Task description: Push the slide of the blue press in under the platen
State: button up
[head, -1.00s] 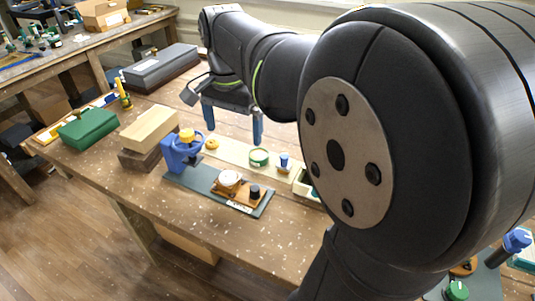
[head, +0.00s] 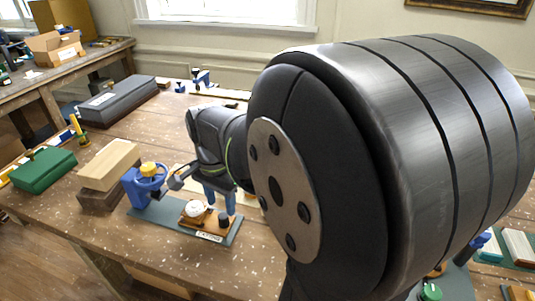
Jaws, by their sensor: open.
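The blue press (head: 137,189) with a yellow knob (head: 150,170) on top stands at the left end of a grey-green base plate (head: 157,217). Its wooden slide (head: 206,228) lies on the plate to the right, out from under the press head. It carries a round white piece (head: 194,209), a black knob (head: 223,218) and a pale label at the front. My gripper (head: 219,197) is open, its blue fingers pointing down close to the black knob. I cannot tell whether they touch it. The platen's underside is hidden.
A pale wooden block (head: 108,165) on a darker one stands left of the press. A green box (head: 43,171) is farther left, and a dark grey case (head: 117,101) at the back. My arm hides much of the table's right side. The front table strip is clear.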

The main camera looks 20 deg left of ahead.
aim_at(222, 216)
jog(key=shift+f, duration=2.65)
jog(key=shift+a, duration=0.1)
grip_shut()
